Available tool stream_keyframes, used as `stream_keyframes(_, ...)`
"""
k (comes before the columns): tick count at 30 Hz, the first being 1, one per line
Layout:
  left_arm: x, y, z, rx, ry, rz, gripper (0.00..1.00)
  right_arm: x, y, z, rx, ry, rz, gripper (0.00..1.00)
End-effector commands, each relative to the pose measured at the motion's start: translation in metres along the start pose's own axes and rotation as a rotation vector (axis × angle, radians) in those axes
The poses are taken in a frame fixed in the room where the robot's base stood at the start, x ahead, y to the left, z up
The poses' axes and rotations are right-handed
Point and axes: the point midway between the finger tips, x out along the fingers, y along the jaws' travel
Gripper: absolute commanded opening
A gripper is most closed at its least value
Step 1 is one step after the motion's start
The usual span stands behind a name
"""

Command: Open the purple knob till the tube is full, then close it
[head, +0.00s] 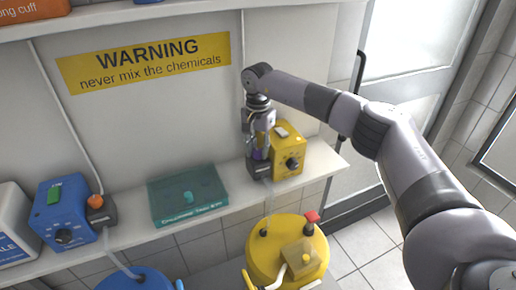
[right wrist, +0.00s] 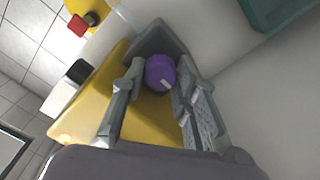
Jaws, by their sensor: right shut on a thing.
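The purple knob (right wrist: 160,73) sits on a dark grey fitting on the side of the yellow box (head: 288,152). My right gripper (right wrist: 161,76) has one finger on each side of the knob and is shut on it. In the head view the gripper (head: 258,152) hangs down from above and hides most of the knob and fitting. A pale tube (head: 269,197) runs from below the fitting toward the yellow barrel (head: 262,252). I cannot tell its fill level. My left gripper is not in view.
On the white shelf (head: 225,217) stand a blue box (head: 64,222) with an orange knob (head: 95,201) beside it, and a teal case (head: 188,196). A blue barrel (head: 120,281) stands below. A yellow warning sign (head: 143,62) is on the wall behind.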

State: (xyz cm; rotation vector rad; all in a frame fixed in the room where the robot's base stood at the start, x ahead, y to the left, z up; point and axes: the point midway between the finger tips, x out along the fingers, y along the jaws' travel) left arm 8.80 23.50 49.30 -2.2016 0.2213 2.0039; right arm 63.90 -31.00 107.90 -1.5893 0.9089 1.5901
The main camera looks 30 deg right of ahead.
Motion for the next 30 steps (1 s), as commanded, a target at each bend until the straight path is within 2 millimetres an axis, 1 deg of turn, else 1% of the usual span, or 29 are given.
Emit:
stream_keyframes(6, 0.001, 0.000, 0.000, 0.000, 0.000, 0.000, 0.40, 0.000, 0.000, 0.000, 0.011, -0.001, -0.001, 0.00)
stream_keyframes(11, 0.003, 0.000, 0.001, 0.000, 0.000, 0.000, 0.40, 0.000, -0.001, 0.000, 0.061, -0.001, -0.001, 0.00)
stream_keyframes(17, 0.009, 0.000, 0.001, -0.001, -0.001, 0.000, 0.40, 0.001, -0.001, 0.000, 0.190, -0.001, -0.001, 0.00)
stream_keyframes(30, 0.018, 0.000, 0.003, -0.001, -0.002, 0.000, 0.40, 0.000, -0.001, 0.000, 0.556, -0.001, -0.003, 0.00)
